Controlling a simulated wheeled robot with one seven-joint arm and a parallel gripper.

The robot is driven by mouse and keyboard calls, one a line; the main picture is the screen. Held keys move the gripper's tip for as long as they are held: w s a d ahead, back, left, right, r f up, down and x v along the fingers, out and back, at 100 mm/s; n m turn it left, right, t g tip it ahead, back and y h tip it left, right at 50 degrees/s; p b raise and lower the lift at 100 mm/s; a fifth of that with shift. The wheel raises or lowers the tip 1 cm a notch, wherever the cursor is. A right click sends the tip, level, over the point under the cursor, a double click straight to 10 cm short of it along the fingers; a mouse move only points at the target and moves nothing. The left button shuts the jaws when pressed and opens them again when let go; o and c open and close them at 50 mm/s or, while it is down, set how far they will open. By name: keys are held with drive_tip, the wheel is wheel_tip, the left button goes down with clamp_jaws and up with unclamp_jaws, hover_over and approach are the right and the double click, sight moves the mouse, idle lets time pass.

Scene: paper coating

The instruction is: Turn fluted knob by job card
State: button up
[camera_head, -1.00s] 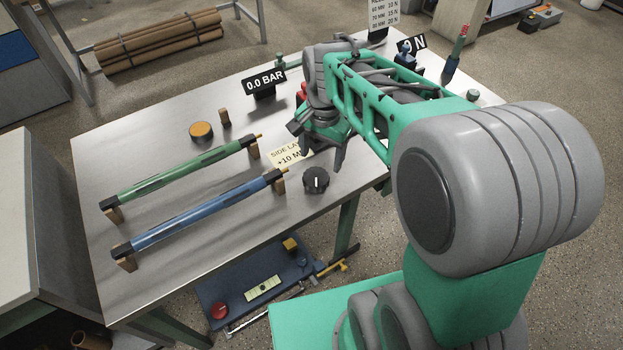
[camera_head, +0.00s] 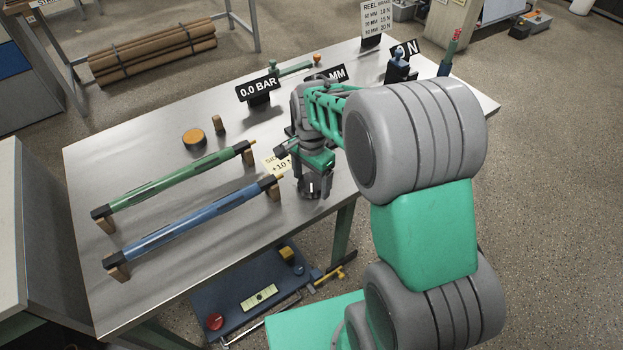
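The black fluted knob (camera_head: 311,189) with a white pointer mark is on the table near its front right edge. My gripper (camera_head: 313,192) points down over it, with a finger on each side of the knob. Whether the fingers touch or grip the knob cannot be told. The job card (camera_head: 276,165) lies left of the knob, partly hidden by my gripper; "+10" can be read. A black display (camera_head: 338,73) ending in "MM" stands behind my arm, its number hidden.
A green roller (camera_head: 170,182) and a blue roller (camera_head: 190,221) lie on stands to the left. A "0.0 BAR" display (camera_head: 258,90), an orange-topped disc (camera_head: 194,138) and a wooden peg (camera_head: 218,124) stand behind. A lower blue shelf (camera_head: 235,282) holds small parts.

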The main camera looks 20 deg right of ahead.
drive_tip(key=c, duration=1.2)
